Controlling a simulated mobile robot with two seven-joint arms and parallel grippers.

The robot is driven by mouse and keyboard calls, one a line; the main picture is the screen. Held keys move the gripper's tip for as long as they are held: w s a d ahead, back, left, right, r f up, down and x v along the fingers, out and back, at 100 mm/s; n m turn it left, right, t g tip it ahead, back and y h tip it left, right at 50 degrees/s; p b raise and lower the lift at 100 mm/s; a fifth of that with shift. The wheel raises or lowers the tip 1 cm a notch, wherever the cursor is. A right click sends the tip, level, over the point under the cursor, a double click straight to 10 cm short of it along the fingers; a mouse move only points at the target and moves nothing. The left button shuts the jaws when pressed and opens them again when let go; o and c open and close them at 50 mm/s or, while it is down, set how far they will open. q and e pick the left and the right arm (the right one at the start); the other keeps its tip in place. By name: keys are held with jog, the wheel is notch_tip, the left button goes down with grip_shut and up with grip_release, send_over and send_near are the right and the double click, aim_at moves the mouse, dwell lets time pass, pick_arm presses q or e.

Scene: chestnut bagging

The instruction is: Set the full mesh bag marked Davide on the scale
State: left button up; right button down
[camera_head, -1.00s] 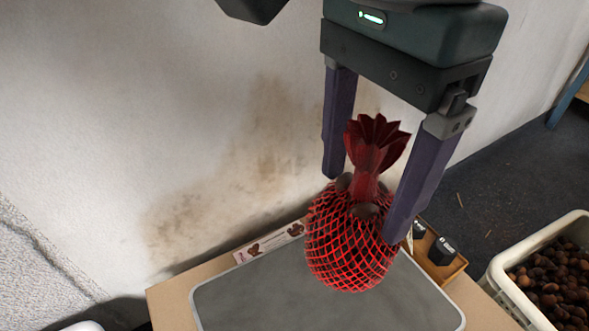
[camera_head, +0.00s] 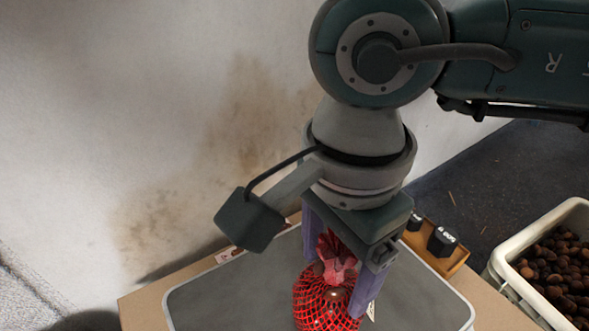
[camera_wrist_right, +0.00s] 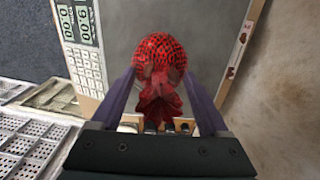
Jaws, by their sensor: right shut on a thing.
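The red mesh bag (camera_head: 318,308), round and full with a gathered red neck, is over the grey plate of the scale (camera_head: 225,300). My right gripper (camera_head: 340,275) is above it, its purple fingers on either side of the neck, shut on the bag. I cannot tell whether the bag's underside touches the plate. No name is readable; a pale tag edge (camera_head: 371,311) shows beside a finger. My left gripper is out of view.
A cream crate of chestnuts (camera_head: 505,262) stands on the floor at the right. A small wooden box with black items (camera_head: 443,242) sits at the table's far right corner. The stained wall (camera_head: 200,180) rises close behind the table.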

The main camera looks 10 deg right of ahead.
grip_release()
jog(key=shift+r, duration=0.3)
notch_tip(320, 180, up, 11)
jog(key=p, duration=0.5)
jog(key=shift+w, duration=0.1)
jog(key=shift+r, duration=0.3)
